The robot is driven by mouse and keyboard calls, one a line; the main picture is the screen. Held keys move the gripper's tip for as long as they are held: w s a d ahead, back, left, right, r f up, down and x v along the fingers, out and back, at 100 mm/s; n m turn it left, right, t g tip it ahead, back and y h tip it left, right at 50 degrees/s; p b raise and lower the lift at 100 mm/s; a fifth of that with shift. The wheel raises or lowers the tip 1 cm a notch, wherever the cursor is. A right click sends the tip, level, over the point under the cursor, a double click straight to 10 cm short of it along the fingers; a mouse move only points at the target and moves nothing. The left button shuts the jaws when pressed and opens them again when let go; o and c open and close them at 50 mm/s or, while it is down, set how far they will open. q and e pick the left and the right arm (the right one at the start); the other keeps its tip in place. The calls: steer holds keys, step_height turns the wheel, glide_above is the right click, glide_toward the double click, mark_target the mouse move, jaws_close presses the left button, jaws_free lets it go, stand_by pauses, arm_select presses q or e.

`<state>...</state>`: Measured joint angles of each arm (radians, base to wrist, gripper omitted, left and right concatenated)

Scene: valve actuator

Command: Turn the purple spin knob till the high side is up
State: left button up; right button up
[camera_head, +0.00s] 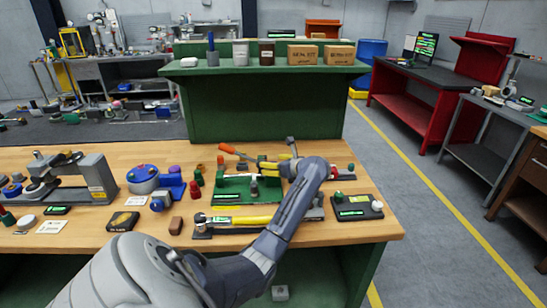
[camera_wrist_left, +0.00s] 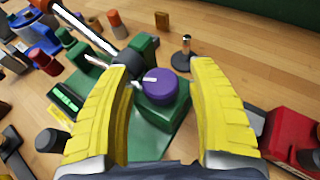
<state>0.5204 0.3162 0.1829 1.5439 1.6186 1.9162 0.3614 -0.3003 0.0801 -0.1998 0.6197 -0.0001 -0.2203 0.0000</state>
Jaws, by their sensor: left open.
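The purple knob (camera_wrist_left: 160,86) sits on a green fixture (camera_wrist_left: 155,130) in the left wrist view. A short white mark shows on its top, towards the left. My left gripper (camera_wrist_left: 167,66) is open, with its yellow fingers on either side of the knob and a visible gap to each. I cannot tell how deep the fingertips reach around it. In the head view my left gripper (camera_head: 279,163) is over the back of the green fixture (camera_head: 228,190), and I cannot make out the knob there. My right gripper is not in view.
A rod with an orange handle (camera_head: 227,149) lies beside the gripper. A black box with a green display (camera_head: 357,207) is to the right. A yellow-handled tool (camera_head: 240,220) lies in front. Blue and red parts crowd the left. A green shelf wall (camera_head: 262,107) closes the back.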

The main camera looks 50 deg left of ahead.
arm_select(q)
steer(key=c, duration=1.2)
steer(key=shift+s+m+t, duration=0.1)
steer(key=shift+m+t, duration=0.9)
steer(key=shift+t, duration=0.2)
steer(key=shift+m+t+h, duration=0.5)
steer(key=shift+m+t, duration=0.8)
steer(key=shift+t, duration=0.2)
steer(key=o, duration=1.2)
